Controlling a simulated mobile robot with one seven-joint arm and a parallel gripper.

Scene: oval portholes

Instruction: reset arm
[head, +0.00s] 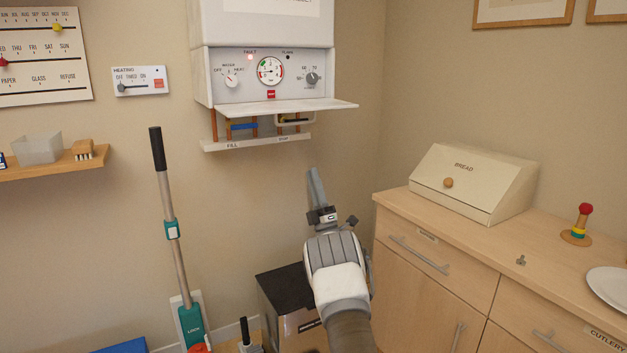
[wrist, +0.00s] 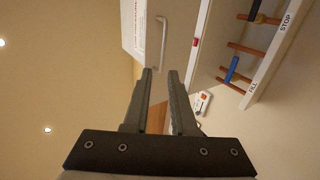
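My arm rises from the bottom middle of the head view. My gripper (head: 316,187) is at its end, pointing up in front of the wall, below and a little right of the boiler's pipe shelf. In the wrist view both dark fingers of my gripper (wrist: 161,72) show, with a gap between them and nothing held. The boiler (head: 268,75) hangs on the wall with its lower flap lowered. Blue and black valve handles on copper pipes show behind the FILL and STOP labels.
A dark-topped bin (head: 285,290) stands beside my arm. A counter (head: 455,230) with a bread box (head: 475,180) is on the right. A long-handled floor cleaner (head: 165,210) leans at the left. A shelf (head: 55,168) is on the left wall.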

